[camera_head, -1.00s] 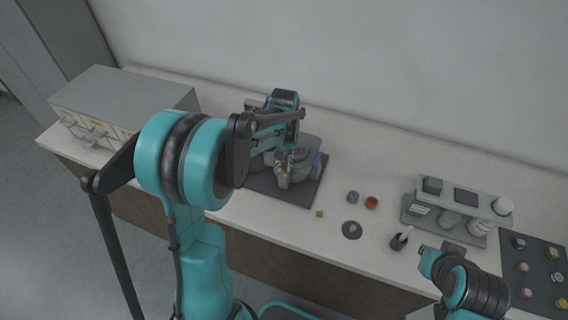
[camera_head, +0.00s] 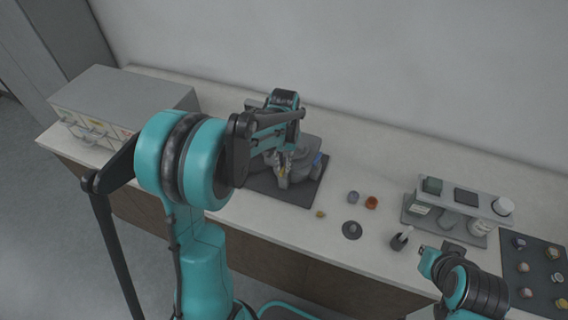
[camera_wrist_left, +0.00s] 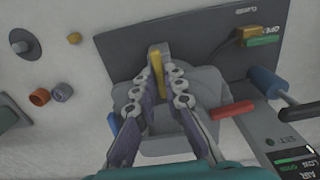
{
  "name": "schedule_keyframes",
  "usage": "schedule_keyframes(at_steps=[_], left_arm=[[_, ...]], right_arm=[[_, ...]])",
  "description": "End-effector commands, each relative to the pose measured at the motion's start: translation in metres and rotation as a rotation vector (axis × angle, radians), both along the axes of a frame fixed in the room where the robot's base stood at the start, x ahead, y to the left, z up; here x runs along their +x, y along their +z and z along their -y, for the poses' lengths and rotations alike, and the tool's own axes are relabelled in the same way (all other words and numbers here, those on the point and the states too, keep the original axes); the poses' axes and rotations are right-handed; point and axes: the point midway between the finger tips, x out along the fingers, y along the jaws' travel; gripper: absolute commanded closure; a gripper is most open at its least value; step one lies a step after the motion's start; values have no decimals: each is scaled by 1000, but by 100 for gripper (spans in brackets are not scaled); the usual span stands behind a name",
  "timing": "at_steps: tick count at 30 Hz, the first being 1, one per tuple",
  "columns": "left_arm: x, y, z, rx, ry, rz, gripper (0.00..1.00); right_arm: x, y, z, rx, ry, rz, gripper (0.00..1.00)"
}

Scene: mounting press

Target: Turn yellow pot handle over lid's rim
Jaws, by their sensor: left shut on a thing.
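My left gripper (camera_wrist_left: 161,78) is shut on the yellow handle, one finger on each side. The fingers hide part of the pot and lid, so I cannot tell how the handle sits against the rim. A red handle (camera_wrist_left: 231,110) sticks out to the right. My right arm (camera_head: 470,285) is at the lower right in the head view; its fingers are not clear.
The pot stands on a dark plate (camera_wrist_left: 120,50). A blue-gripped lever (camera_wrist_left: 265,80) and a control panel (camera_wrist_left: 290,150) are close on the right. Small cups (camera_head: 371,202), a dark disc (camera_head: 352,230) and a rack (camera_head: 465,200) stand farther right. Drawers (camera_head: 125,100) stand left.

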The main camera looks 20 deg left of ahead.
Motion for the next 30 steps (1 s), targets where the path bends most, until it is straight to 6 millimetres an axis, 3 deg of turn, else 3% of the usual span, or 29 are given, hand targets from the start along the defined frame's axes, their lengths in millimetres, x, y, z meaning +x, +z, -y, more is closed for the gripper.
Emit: schedule_keyframes(at_steps=[6,7,8,19,23,30], left_arm=[[1,1,0,1,1,3,100],[1,1,0,1,1,3,87],[1,1,0,1,1,3,81],[0,5,0,0,1,1,81],[0,23,0,0,1,1,81],[1,76,0,0,1,1,81]], right_arm=[[0,0,0,0,0,0,100],[0,0,0,0,0,0,100],[0,0,0,0,0,0,100],[0,0,0,0,0,0,100],[0,0,0,0,0,0,100],[0,0,0,0,0,0,100]])
